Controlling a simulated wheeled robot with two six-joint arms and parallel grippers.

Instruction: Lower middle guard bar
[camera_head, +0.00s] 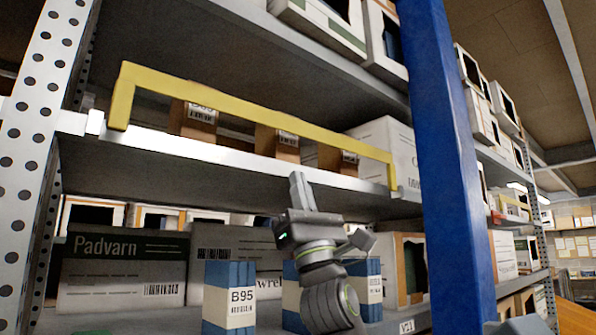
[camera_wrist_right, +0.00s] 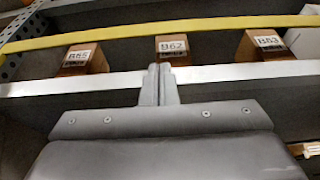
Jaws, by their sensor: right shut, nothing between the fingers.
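The yellow guard bar (camera_head: 255,115) runs across the front of the middle shelf (camera_head: 215,152) in the head view, raised above the shelf edge on its bent ends. It also crosses the top of the right wrist view (camera_wrist_right: 120,35). My right gripper (camera_head: 297,178) is shut and empty, pointing up just below and in front of the shelf edge, under the bar and apart from it. In the right wrist view its closed fingers (camera_wrist_right: 159,72) overlap the shelf edge, below the middle box. My left gripper is not in view.
Small brown boxes with labels, such as B62 (camera_wrist_right: 172,48), stand behind the bar. A blue upright post (camera_head: 447,170) is on the right and a perforated grey post (camera_head: 38,150) on the left.

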